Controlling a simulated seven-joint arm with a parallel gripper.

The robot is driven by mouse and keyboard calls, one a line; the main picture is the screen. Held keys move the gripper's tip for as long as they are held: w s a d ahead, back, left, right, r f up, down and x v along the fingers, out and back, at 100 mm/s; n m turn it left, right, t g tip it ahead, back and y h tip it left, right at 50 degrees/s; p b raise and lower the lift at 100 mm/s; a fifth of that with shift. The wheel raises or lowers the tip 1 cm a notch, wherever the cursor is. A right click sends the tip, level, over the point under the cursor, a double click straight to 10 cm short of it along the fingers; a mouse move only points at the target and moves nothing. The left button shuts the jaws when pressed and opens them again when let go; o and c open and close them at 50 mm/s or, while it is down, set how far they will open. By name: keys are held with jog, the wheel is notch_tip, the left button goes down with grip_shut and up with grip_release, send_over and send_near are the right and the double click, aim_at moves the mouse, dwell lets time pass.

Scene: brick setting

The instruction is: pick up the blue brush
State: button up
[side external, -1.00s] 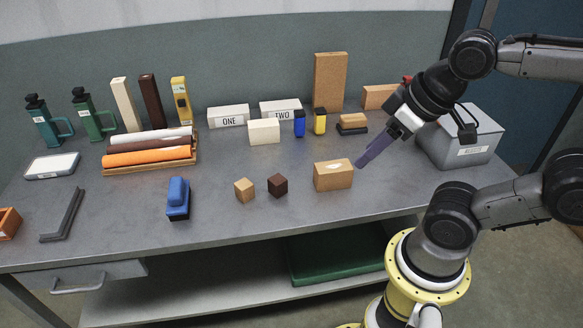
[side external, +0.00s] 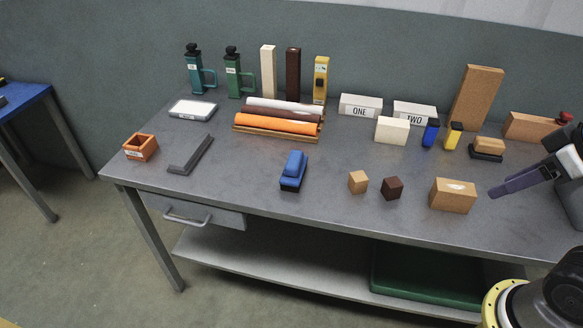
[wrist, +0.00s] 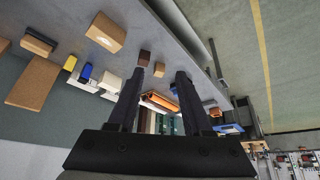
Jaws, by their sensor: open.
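The blue brush (side external: 292,172) lies on the grey workbench, left of the small cubes, with a dark underside. A small blue part of it shows between the fingers in the wrist view (wrist: 173,89), partly hidden by one finger. My gripper (side external: 492,192) is at the right in the side view, just right of the tan block with a white mark and well away from the brush. In the wrist view my gripper (wrist: 158,74) has its two dark fingers apart with nothing held.
A tan cube (side external: 358,182), a dark brown cube (side external: 392,188) and the marked tan block (side external: 453,195) stand between my gripper and the brush. A rack of rolls (side external: 277,130) lies behind the brush. A grey angle piece (side external: 190,155) lies left. The bench front (side external: 330,205) is clear.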

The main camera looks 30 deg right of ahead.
jog(key=o, duration=0.8)
